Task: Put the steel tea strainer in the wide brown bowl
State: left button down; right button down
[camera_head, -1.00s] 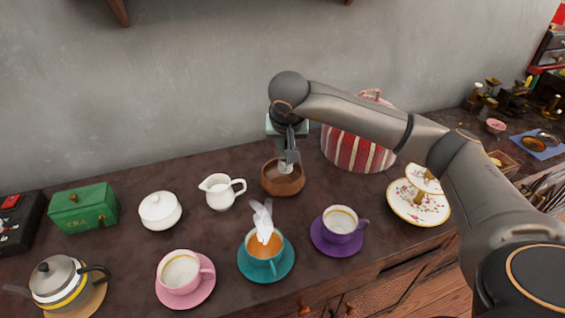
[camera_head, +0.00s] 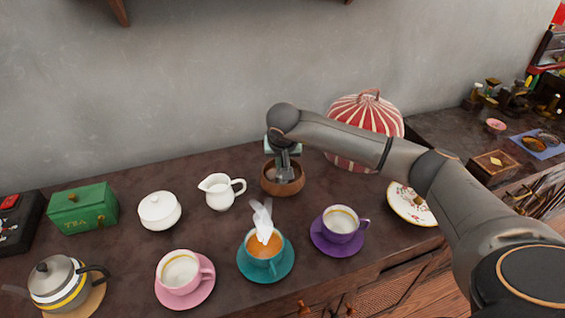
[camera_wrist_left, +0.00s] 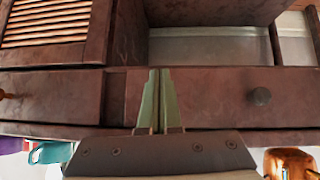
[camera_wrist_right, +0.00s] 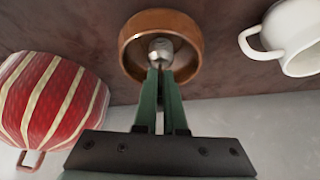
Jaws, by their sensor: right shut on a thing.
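The wide brown bowl (camera_head: 296,187) stands near the back of the counter, between the white jug and the striped tea cosy. My right gripper (camera_head: 283,176) points down into it from above. In the right wrist view the gripper's green fingers (camera_wrist_right: 160,76) are shut on the steel tea strainer (camera_wrist_right: 161,47), whose shiny round part sits inside the outline of the bowl (camera_wrist_right: 193,65). I cannot tell whether it touches the bowl's floor. In the left wrist view my left gripper (camera_wrist_left: 156,75) is shut and empty, in front of the cabinet drawers.
The white jug (camera_head: 220,190) is close left of the bowl, and the striped tea cosy (camera_head: 350,130) is behind right. A teal cup (camera_head: 262,262), a purple saucer (camera_head: 325,247) and a pink cup (camera_head: 178,272) stand in front. A floral plate (camera_head: 405,207) is partly behind my arm.

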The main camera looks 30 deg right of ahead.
jog(key=c, duration=1)
grip_release()
jog(key=shift+f, duration=0.1)
jog(key=shift+r, duration=0.35)
jog(key=p+v, duration=0.1)
jog(key=v, duration=1)
jog(key=shift+s+r, duration=0.25)
jog(key=shift+a, duration=0.15)
